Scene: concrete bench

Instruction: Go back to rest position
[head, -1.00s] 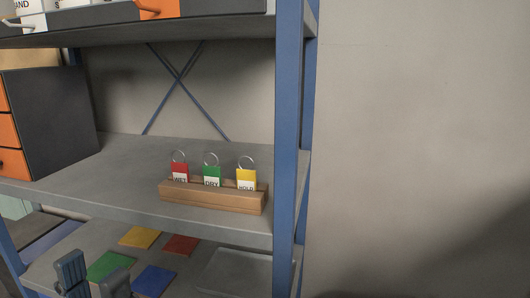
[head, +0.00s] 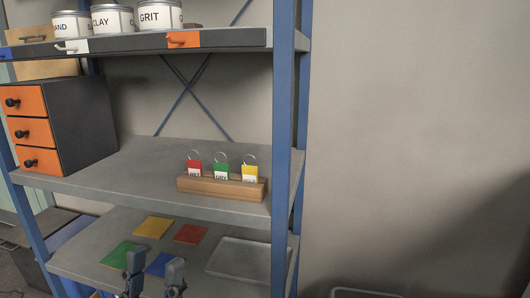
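My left gripper (head: 155,260) shows at the bottom of the head view, in front of the lower shelf (head: 95,255). Its two dark fingers stand apart with nothing visible between them, so it is open. It overlaps the blue square (head: 158,264) and the edge of the green square (head: 119,255) in the picture; I cannot tell how far it is from them. My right gripper is not in view.
A wooden holder (head: 222,188) with red, green and yellow ring tags stands on the middle shelf, right of a drawer box (head: 85,125). The lower shelf bears yellow (head: 154,228) and red (head: 190,234) squares and a grey tray (head: 240,258). A blue post (head: 283,150) rises at right.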

